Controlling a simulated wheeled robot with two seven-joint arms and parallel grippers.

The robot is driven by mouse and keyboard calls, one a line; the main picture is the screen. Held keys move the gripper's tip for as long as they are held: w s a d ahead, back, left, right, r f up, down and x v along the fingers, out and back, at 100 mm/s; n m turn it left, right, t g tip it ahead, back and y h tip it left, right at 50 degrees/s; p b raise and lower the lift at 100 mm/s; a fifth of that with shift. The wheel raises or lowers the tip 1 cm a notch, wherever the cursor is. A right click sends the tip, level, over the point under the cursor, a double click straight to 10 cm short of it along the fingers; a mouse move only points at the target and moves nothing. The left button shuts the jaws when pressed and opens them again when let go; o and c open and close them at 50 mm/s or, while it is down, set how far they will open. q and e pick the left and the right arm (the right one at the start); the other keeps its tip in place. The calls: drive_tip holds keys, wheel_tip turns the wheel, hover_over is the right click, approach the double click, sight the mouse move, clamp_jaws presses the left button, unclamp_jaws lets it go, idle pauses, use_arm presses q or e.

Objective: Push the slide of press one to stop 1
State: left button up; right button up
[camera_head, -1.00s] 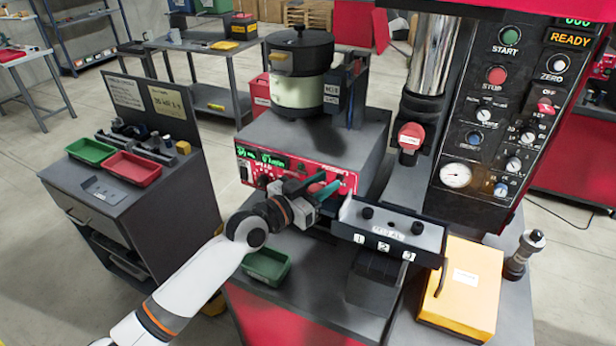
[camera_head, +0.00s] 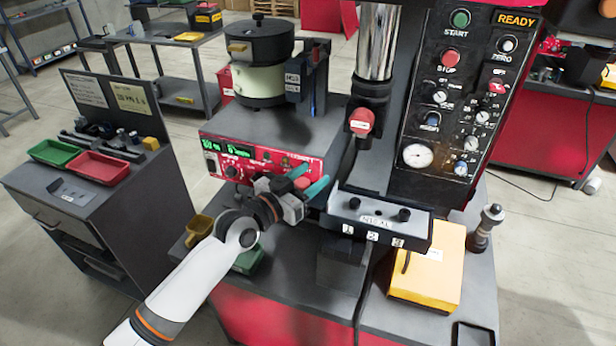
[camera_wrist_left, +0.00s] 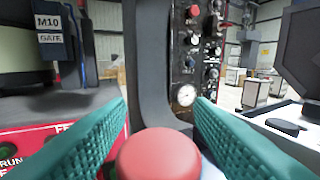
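The press (camera_head: 455,130) has a grey slide unit (camera_head: 378,222) at its front, with labels 1, 2 and 3 along its front face and dark knobs on top. Which stop the slide is at, I cannot tell. My left gripper (camera_head: 309,181) is just left of this unit, in front of the feeder's red panel. In the left wrist view its teal fingers (camera_wrist_left: 160,118) are apart, with a round red knob (camera_wrist_left: 158,155) low between them. The knob looks close, but I cannot tell whether the fingers touch it or what it belongs to. My right gripper is out of view.
The bowl feeder (camera_head: 262,70) stands behind my left gripper. A yellow box (camera_head: 428,275) sits right of the slide unit, with a dark cylindrical tool (camera_head: 484,228) beyond it. An ochre bin (camera_head: 199,229) and green bin (camera_head: 248,261) lie by my left forearm.

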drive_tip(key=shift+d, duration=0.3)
use_arm(q)
drive_tip(key=shift+s+a, duration=0.35)
drive_tip(key=shift+a, duration=0.05)
drive_tip(key=b+v, duration=0.3)
drive_tip(key=v, duration=0.8)
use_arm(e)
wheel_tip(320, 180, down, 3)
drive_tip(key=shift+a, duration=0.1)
